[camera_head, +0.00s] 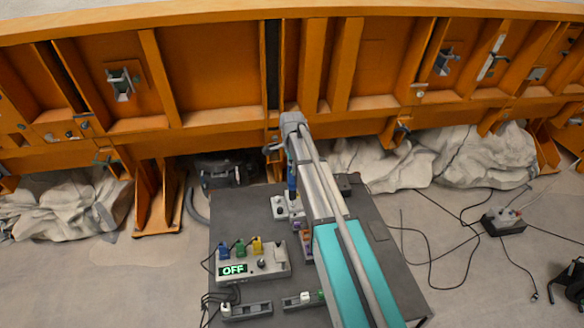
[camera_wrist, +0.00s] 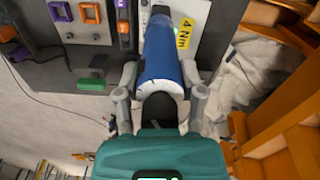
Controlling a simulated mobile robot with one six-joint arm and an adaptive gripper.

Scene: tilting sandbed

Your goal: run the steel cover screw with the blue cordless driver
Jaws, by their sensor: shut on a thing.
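The blue cordless driver (camera_wrist: 160,64) is in the wrist view, a blue cylinder with a pale band at its near end. My gripper (camera_wrist: 160,76) is shut around it, one finger on each side. Its far end points toward a pale plate (camera_wrist: 188,12) with a yellow "4 Nm" label (camera_wrist: 183,32). In the head view a blue part of the driver (camera_head: 292,178) shows beside my arm, above the dark table. The steel cover screw cannot be made out, and the driver's tip is hidden.
The dark table (camera_head: 385,262) carries a grey box with a green "OFF" display (camera_head: 233,270) and blue and yellow pieces. Small strips (camera_head: 247,311) lie at its front. A tall orange beam (camera_head: 215,85) stands behind. Cables and a power block (camera_head: 503,222) lie on the floor at right.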

